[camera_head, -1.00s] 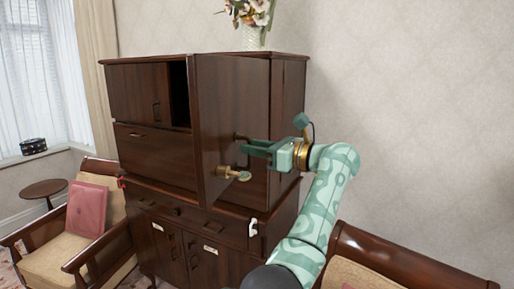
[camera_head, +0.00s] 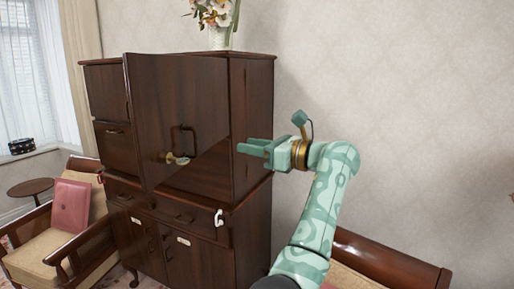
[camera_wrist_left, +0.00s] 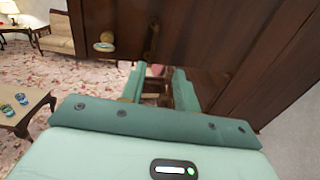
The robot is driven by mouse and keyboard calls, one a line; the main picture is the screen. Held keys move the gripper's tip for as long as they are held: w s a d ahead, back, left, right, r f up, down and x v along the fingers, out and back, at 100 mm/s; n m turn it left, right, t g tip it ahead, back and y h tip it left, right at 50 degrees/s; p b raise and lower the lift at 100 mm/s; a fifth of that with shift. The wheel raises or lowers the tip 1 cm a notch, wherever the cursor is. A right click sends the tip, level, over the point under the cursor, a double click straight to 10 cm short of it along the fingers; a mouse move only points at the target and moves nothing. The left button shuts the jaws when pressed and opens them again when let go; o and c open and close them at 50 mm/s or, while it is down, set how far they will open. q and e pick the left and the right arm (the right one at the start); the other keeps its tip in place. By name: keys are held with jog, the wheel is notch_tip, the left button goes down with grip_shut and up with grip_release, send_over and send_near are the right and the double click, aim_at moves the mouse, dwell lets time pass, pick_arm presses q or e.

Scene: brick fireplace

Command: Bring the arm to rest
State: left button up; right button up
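My left gripper (camera_head: 243,144) is near the right side of the dark wood cabinet (camera_head: 255,110) in the head view. In the left wrist view, the two green fingers of the left gripper (camera_wrist_left: 160,72) stand apart with nothing held between them. The handle also shows in the left wrist view (camera_wrist_left: 151,42). My right gripper is in neither view.
A flower vase (camera_head: 221,38) stands on the cabinet top. A wooden armchair (camera_head: 385,262) is below my arm at the right. Another armchair with a pink cushion (camera_head: 71,205) stands at the left. The space before the right wall (camera_head: 420,110) looks clear.

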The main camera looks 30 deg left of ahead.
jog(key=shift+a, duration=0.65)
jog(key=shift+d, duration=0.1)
